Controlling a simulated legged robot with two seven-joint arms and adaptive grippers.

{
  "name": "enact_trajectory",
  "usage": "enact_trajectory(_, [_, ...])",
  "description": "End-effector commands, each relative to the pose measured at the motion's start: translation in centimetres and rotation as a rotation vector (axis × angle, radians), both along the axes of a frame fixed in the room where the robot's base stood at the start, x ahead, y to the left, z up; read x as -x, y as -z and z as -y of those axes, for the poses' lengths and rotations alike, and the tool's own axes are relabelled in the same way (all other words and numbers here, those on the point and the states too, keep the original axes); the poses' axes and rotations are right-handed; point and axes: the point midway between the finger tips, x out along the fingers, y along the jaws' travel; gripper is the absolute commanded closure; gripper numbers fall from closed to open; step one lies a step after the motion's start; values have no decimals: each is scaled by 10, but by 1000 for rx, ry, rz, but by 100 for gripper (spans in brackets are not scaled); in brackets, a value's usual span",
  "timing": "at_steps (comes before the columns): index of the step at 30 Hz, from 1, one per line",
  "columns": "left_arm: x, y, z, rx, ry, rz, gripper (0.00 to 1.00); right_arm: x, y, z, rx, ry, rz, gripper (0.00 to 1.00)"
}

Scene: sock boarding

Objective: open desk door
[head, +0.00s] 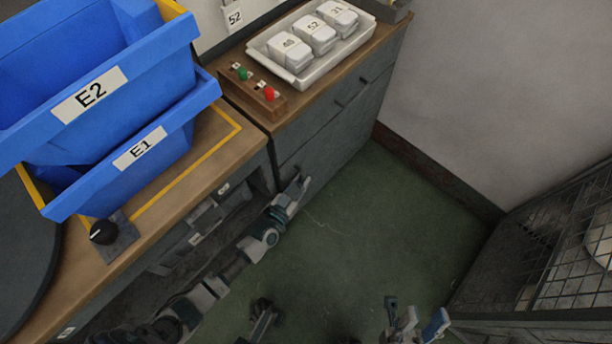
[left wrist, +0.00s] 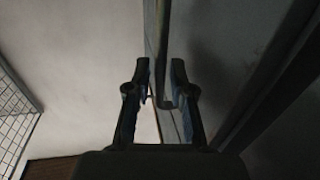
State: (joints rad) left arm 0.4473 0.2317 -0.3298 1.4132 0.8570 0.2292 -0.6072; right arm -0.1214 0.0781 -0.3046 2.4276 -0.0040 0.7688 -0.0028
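The desk is a dark grey cabinet with a wooden top (head: 318,82), and its front panels (head: 335,135) look closed. A small dark handle (head: 350,94) shows high on the front. My left gripper (head: 300,187) is at the cabinet front, near its lower left part. In the left wrist view its two fingers (left wrist: 160,75) stand apart. A narrow upright strip (left wrist: 157,35) shows between them, beside a dark panel (left wrist: 215,60); I cannot tell whether they touch it. My right gripper (head: 415,318) is open and empty over the floor, low in the head view.
Blue bins E2 (head: 140,75) and E1 (head: 160,165) stand on the bench at left. A white tray (head: 270,60) of packs and a button block (head: 250,93) are on the desk. A wire-mesh cage (head: 570,250) stands at right. Green floor (head: 385,220) is clear between.

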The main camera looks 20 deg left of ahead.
Motion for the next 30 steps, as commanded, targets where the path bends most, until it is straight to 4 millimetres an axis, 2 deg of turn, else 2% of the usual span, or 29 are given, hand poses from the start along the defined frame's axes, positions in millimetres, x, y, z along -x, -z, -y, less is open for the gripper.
enact_trajectory(4, [-10,0,2,1,0,-1,78,-3,3,1,-1,0,0,60])
enact_trajectory(12, [-12,-2,3,-1,0,1,78,-7,3,0,1,0,-2,60])
enact_trajectory(13, [-12,-2,3,-1,0,1,80,-7,3,0,1,0,-2,60])
enact_trajectory(15, [-12,-1,3,0,0,1,98,-7,3,0,1,0,-2,60])
enact_trajectory(16, [-12,-1,3,0,0,1,100,-7,3,0,1,0,-2,60])
enact_trajectory(30, [-10,-2,4,-1,-25,-1,100,-3,-4,1,-3,1,10,60])
